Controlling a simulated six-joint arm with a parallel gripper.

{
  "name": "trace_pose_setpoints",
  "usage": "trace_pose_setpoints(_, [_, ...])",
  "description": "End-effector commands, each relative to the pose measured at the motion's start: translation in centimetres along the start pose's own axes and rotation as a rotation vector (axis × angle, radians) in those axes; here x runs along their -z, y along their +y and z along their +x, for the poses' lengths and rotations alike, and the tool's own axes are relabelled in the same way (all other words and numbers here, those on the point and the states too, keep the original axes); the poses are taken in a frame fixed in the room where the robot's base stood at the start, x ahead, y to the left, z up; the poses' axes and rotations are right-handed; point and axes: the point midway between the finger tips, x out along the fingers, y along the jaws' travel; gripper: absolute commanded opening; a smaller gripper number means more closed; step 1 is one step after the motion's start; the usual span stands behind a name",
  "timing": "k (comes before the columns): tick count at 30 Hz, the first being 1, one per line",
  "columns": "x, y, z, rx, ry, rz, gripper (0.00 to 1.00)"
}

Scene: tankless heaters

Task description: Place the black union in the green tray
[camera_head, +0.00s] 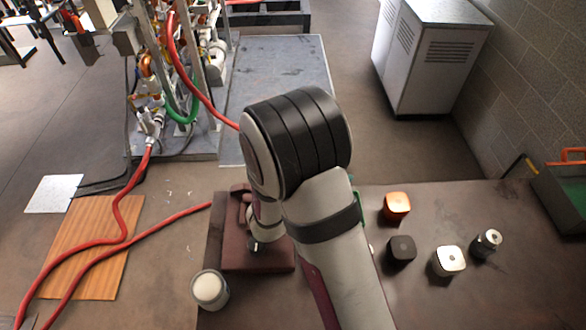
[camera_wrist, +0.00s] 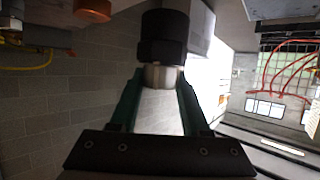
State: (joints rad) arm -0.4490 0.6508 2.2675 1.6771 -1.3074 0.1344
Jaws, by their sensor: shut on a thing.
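The black union (camera_wrist: 163,38) shows in the wrist view as a dark ribbed cylinder with a pale metal collar below it. My gripper (camera_wrist: 160,80) is shut on it, with a green finger on each side of the collar. In the head view my arm's thick links cover the middle, and I cannot make out the gripper or the held union there. A green open-topped container (camera_head: 562,196) with some orange in it stands at the right edge, partly cut off; I cannot tell if it is the green tray. A thin green sliver shows beside my arm, mostly hidden.
A white-filled cup (camera_head: 210,290) stands at left. A grey cabinet (camera_head: 432,55) stands behind.

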Motion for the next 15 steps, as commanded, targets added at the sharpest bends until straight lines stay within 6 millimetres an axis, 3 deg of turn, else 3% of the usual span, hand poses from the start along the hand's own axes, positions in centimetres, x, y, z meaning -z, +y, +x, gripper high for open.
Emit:
trace_pose_setpoints(5, [-0.8,1.0,1.0,-0.045,0.002,0.013,0.0])
trace_pose_setpoints(15, [-5.1,0.9,2.8,-0.041,0.002,0.012,0.0])
